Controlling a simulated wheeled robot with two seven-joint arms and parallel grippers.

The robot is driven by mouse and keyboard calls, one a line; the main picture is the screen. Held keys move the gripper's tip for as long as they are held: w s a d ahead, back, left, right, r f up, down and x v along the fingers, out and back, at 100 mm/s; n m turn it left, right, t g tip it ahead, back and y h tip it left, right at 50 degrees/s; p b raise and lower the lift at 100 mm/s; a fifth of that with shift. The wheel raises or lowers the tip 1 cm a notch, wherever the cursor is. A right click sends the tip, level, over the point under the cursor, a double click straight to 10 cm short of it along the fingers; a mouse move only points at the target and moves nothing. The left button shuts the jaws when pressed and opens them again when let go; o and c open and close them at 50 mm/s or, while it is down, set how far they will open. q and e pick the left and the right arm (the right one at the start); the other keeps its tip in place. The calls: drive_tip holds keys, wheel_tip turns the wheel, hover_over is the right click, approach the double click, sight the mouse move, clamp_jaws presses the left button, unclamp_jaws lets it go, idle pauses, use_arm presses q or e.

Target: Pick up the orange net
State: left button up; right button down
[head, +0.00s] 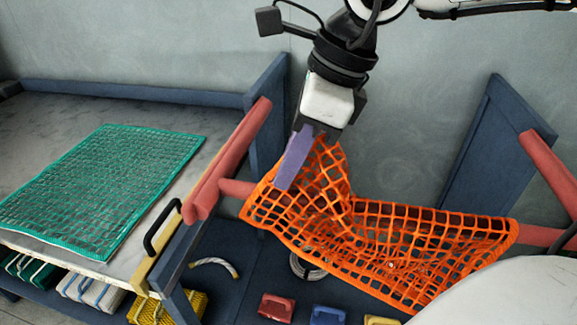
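The orange net (420,240) hangs across red rails in the middle and right of the head view. Its left part is drawn up into a peak with folds below it. My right gripper (308,160) comes down from the top and is at this peak. One purple finger lies in front of the mesh, and the net is pinched at the fingers. The other finger is mostly hidden. My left gripper is not in view.
A green net (105,185) lies flat on the grey table (60,105) at left. Below the orange net are a red block (277,307), a blue block (327,316) and a yellow block (380,321). Blue posts (268,115) and red rails (228,160) border the net.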

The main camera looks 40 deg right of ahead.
wheel_tip(320, 180, up, 18)
drive_tip(key=p, duration=0.8)
